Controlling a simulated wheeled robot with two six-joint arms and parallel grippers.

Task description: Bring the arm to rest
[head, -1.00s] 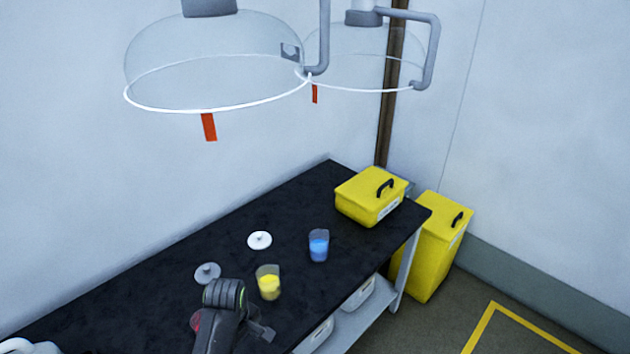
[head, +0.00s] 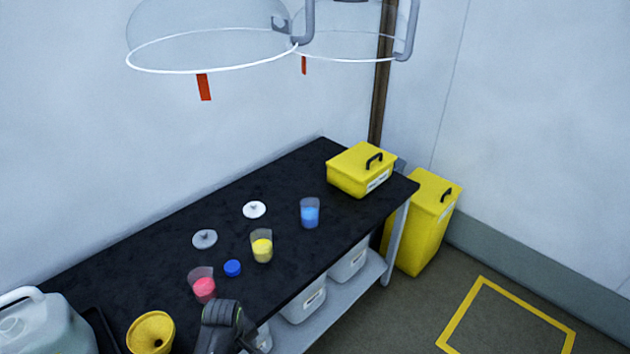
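One of my arms (head: 220,322), seemingly the left, shows at the bottom edge of the head view, left of centre, in front of the bench's near edge. Its dark wrist part is visible, but its fingertips cannot be made out, so I cannot tell open from shut. No object is visibly held. My other arm is out of view. On the black bench (head: 150,250) stand a beaker with red contents (head: 203,287), one with yellow (head: 262,247) and one with blue (head: 310,214), all upright and apart from the arm.
A blue cap (head: 232,268) and two pale lids (head: 254,209) (head: 204,239) lie on the bench. A yellow case (head: 361,169) sits at the far end; a yellow bin (head: 425,225) stands beyond. Clear domes (head: 210,45) hang above.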

